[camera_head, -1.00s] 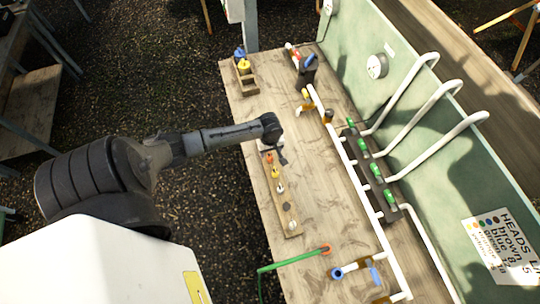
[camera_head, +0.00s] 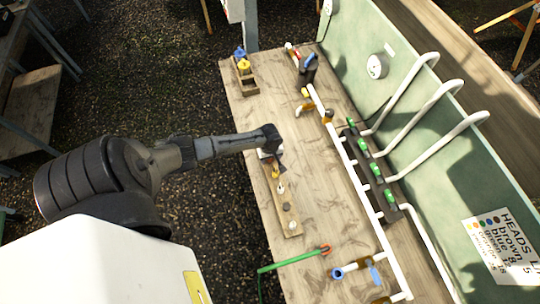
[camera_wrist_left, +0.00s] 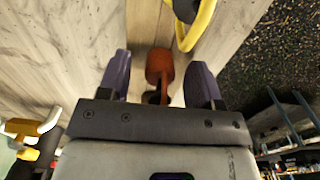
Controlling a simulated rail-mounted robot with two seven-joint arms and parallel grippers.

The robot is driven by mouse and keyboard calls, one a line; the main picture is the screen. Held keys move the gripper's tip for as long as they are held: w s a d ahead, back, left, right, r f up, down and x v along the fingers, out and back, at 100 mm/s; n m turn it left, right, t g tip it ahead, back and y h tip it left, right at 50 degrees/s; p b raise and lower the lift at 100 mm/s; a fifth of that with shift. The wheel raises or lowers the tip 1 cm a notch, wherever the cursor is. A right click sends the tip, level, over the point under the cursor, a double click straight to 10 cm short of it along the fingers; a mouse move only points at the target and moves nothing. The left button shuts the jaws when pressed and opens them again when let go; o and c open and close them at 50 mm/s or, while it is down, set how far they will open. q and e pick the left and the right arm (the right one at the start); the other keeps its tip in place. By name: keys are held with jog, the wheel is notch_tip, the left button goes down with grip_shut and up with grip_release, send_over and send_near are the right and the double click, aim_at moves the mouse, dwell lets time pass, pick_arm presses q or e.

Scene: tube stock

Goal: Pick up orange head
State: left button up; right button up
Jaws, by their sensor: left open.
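The orange head (camera_wrist_left: 158,68) shows in the left wrist view between the two purple-grey fingers of my left gripper (camera_wrist_left: 160,82). The fingers are apart, with a visible gap on each side of the head. In the head view my left gripper (camera_head: 272,152) is over the upper end of a narrow wooden strip (camera_head: 294,233) and hides the orange head there. Below it on the strip, a yellow head (camera_head: 275,172), a white one (camera_head: 281,188) and a dark one (camera_head: 287,207) show. My right gripper is not in view.
A wooden box (camera_head: 247,85) with blue and yellow pieces stands at the table's upper left. White pipes (camera_head: 372,200) and a dark block with green pieces (camera_head: 376,170) run along the right. The middle of the table is clear.

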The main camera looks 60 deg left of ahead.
pick_arm(q)
jog(key=c, duration=1)
jog(key=shift+r, duration=0.5)
notch_tip(320, 180, up, 3)
jog(key=shift+d+r, duration=0.1)
jog(key=shift+r, duration=0.1)
jog(key=w+d+r, duration=0.1)
jog(key=d+r, duration=0.1)
jog(key=d, duration=0.1)
jog(key=w+d+r, duration=0.2)
jog(key=d, duration=0.1)
jog(key=w+d+r+b, duration=0.1)
jog(key=w+d+r, duration=0.1)
jog(key=d, duration=0.2)
jog(key=shift+w+r, duration=0.25)
jog(key=shift+r, duration=0.1)
jog(key=shift+r, duration=0.15)
